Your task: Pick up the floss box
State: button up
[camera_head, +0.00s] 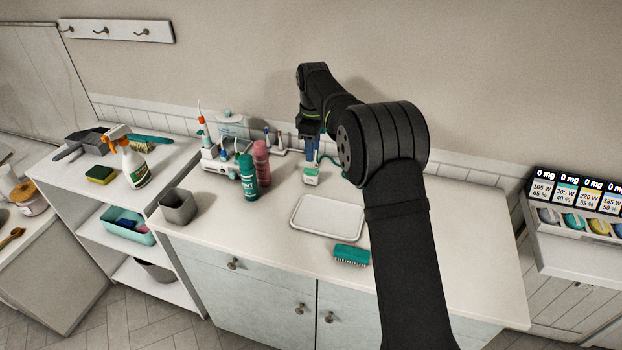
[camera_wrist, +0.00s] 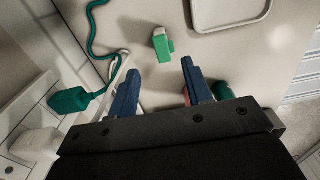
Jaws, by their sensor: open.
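The floss box (camera_head: 311,177), small, white and green, stands on the white counter behind the tray. It also shows in the wrist view (camera_wrist: 164,48), just beyond the fingertips and roughly between their lines. My gripper (camera_head: 311,157) is above the box with its fingers pointing down. In the wrist view, its two blue fingers (camera_wrist: 160,67) are spread apart with nothing between them. The box looks apart from both fingers.
A white tray (camera_head: 326,232) lies in front of the box, with a teal brush (camera_head: 351,255) near it. Teal (camera_head: 247,178) and pink (camera_head: 262,165) bottles stand to the left. A teal cord (camera_wrist: 97,55) lies near the box. The counter's right side is clear.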

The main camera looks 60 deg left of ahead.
aim_at(311, 170)
notch_tip(311, 170, down, 4)
jog(key=shift+f, duration=0.1)
jog(key=f, duration=0.5)
jog(key=shift+s, duration=0.25)
jog(key=shift+a, duration=0.1)
jog(key=c, duration=0.9)
